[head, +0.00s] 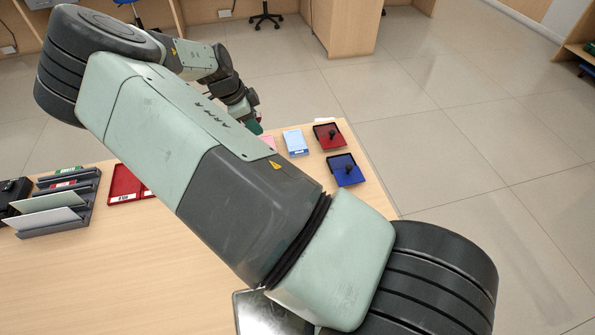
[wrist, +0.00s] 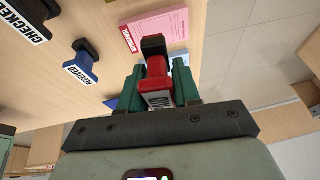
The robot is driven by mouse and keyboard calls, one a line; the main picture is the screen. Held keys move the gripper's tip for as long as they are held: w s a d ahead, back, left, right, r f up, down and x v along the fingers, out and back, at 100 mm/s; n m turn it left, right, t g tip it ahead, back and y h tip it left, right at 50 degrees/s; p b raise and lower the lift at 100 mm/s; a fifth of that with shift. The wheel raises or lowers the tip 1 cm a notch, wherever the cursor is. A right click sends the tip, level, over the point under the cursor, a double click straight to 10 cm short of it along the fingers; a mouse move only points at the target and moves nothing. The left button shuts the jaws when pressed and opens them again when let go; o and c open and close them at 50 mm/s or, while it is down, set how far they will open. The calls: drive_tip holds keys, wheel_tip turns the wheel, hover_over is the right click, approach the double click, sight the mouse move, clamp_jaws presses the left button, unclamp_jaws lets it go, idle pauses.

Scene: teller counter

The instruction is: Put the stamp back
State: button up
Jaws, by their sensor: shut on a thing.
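A stamp with a red body, a black end and a white label (wrist: 157,70) is between the two green fingers of my gripper (wrist: 159,88) in the wrist view. The fingers are shut on it; its label is only partly readable. In the head view my gripper (head: 256,127) shows small near the far counter edge, partly behind my arm, and the held stamp cannot be made out. In the wrist view a blue stamp marked RECEIVED (wrist: 82,66) and a dark one marked CHECKED (wrist: 30,20) are at the left, apart from my gripper. No stamp holder is clearly visible.
A pink pad (wrist: 160,25) is beyond the held stamp. In the head view a blue pad (head: 296,142), a red tray (head: 322,143) and a blue tray (head: 352,176) with dark knobbed objects stand near the right edge. A file rack (head: 60,222) and red tray (head: 124,181) are left.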

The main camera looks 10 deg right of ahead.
drive_tip(key=s+d+r+g, duration=0.1)
drive_tip(key=s+d, duration=1.1)
drive_tip(key=f, duration=0.5)
drive_tip(key=shift+d, duration=0.2)
drive_tip(key=shift+f, duration=2.25)
drive_tip(key=shift+f, duration=0.1)
drive_tip(key=o, duration=0.9)
drive_tip(key=shift+c, duration=0.2)
